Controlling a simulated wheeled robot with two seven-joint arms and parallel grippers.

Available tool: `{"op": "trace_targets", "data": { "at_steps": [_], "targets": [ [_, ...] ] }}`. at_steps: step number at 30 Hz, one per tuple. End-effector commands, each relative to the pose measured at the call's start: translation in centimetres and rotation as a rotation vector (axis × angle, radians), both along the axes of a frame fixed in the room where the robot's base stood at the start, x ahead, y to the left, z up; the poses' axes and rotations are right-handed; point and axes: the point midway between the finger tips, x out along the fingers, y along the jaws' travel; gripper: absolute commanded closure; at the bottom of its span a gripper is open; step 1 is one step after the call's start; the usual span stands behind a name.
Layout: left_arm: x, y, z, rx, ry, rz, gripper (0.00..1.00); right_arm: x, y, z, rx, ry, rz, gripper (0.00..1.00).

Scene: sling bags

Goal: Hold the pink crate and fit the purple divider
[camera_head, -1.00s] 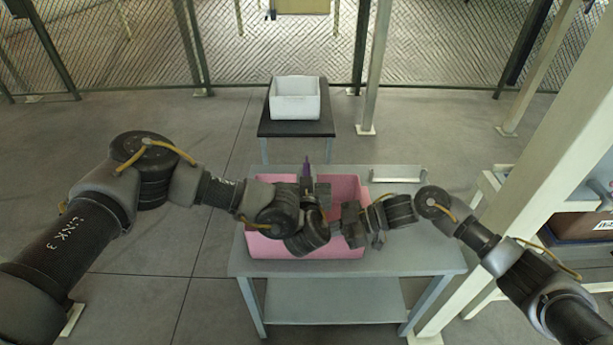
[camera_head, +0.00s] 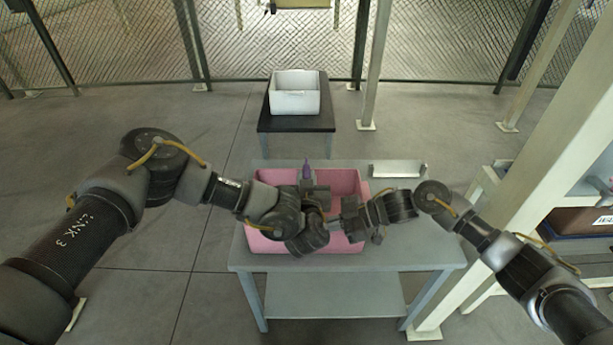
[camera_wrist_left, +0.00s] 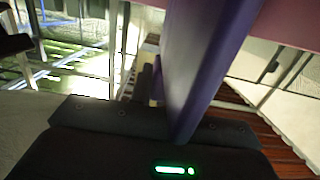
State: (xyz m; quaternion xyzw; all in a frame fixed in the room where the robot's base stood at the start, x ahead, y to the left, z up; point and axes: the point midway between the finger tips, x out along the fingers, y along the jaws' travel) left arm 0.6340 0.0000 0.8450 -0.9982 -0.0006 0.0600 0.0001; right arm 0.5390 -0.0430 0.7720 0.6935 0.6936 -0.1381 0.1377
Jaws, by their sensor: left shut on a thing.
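The pink crate (camera_head: 262,244) sits on the grey table, its middle hidden behind my arms. My left gripper (camera_head: 306,182) is over the crate, shut on the purple divider (camera_head: 306,170), of which only a small upright piece shows in the head view. In the left wrist view the purple divider (camera_wrist_left: 203,60) rises from between the dark fingers (camera_wrist_left: 165,125), with a pink surface (camera_wrist_left: 290,22) behind it at the top right. My right gripper (camera_head: 336,222) is at the right part of the crate. Its jaws are too small and overlapped to read, and whether it touches the crate is unclear.
The grey table (camera_head: 420,255) has free room right of the crate. A small metal bracket (camera_head: 398,170) lies at its back right. A white bin (camera_head: 294,95) stands on a black-topped stand (camera_head: 268,123) behind. A pale post (camera_head: 535,190) rises on the right.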

Motion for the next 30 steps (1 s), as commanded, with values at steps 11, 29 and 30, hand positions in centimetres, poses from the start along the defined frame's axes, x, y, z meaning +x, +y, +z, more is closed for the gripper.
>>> {"op": "trace_targets", "data": {
  "at_steps": [11, 29, 30],
  "targets": [
    [0.0, 0.0, -0.4, 0.002, 0.002, -0.001, 0.57, 0.0, 0.0, 0.1, 0.002, -0.002, 0.001, 1.00],
    [-6.0, 0.0, 0.3, -0.001, 0.006, -0.004, 0.57, 0.0, 0.0, 0.1, 0.002, -0.002, 0.001, 1.00],
    [-6.9, -0.1, 0.4, -0.001, 0.005, -0.004, 0.57, 0.0, 0.0, 0.1, 0.002, -0.002, 0.001, 1.00]
  ]
}}
